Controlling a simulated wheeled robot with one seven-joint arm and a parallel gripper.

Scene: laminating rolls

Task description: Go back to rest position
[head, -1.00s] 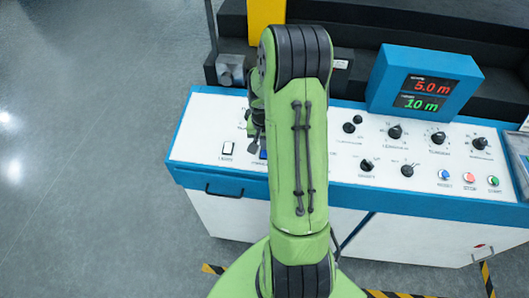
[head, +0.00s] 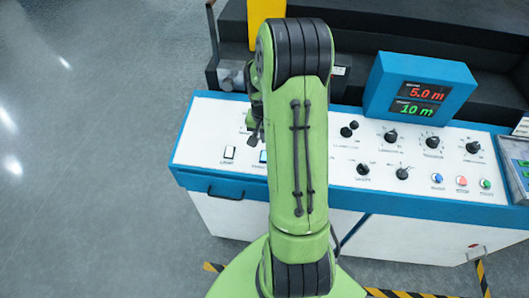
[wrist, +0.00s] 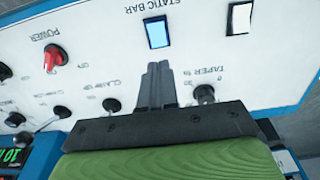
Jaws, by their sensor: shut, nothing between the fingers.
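My gripper shows in the wrist view (wrist: 157,72) with its two dark fingers together and nothing between them. It is over the white control panel (wrist: 110,35), close to the blue-lit static bar switch (wrist: 157,32) and beside a black knob (wrist: 204,94). I cannot tell whether the fingertips touch the panel. In the head view my green arm reaches over the panel, and the gripper, mostly hidden behind the arm, shows in part at its left edge (head: 256,131).
The panel carries a red power knob (wrist: 54,57), several black knobs, a light switch (head: 229,153) and a blue display box (head: 420,88) reading 5.0 m and 10 m. Dark machinery stands behind. Open grey floor (head: 90,170) lies to the left.

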